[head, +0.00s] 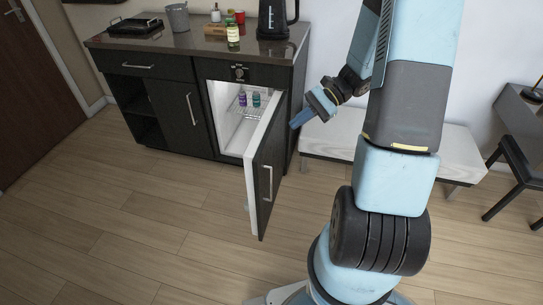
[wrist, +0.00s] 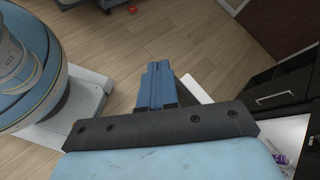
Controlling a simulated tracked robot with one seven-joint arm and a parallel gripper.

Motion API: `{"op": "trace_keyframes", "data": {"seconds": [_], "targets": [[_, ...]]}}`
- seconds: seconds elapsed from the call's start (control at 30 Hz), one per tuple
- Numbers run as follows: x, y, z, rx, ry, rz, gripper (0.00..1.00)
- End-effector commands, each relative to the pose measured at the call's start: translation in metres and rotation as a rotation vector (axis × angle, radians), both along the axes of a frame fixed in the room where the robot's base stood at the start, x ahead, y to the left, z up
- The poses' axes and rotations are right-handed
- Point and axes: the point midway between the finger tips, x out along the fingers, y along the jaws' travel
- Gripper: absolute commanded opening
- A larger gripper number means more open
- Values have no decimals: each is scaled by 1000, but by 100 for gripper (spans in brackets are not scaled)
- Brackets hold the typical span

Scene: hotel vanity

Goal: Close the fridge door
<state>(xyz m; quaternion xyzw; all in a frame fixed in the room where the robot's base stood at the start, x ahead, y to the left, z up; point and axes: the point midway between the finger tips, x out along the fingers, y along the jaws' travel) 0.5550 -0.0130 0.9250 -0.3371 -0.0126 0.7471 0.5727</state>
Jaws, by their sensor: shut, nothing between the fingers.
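The fridge door (head: 268,178) stands wide open, swung out from the dark cabinet toward the viewer, with its dark outer face and vertical handle to the right. The white fridge interior (head: 237,128) is exposed, with small bottles on a wire shelf. My gripper (head: 299,121) is shut and empty, just right of the door's upper part; whether it touches the door I cannot tell. In the wrist view my gripper (wrist: 155,85) shows blue fingers together, with the white top edge of the door (wrist: 193,90) partly hidden beside them.
The cabinet counter (head: 180,38) holds a tray, an ice bucket, bottles and a black kettle (head: 275,18). A pale bench (head: 330,140) stands behind my arm, with a dark chair (head: 515,165) at the right. The wooden floor left of the door is clear.

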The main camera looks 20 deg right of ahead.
Motion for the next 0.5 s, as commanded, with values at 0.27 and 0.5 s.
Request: {"op": "trace_keyframes", "data": {"seconds": [0.27, 0.5], "targets": [[18, -16, -56, 176, 123, -182, 0], [28, -32, -106, 321, 213, -354, 0]]}}
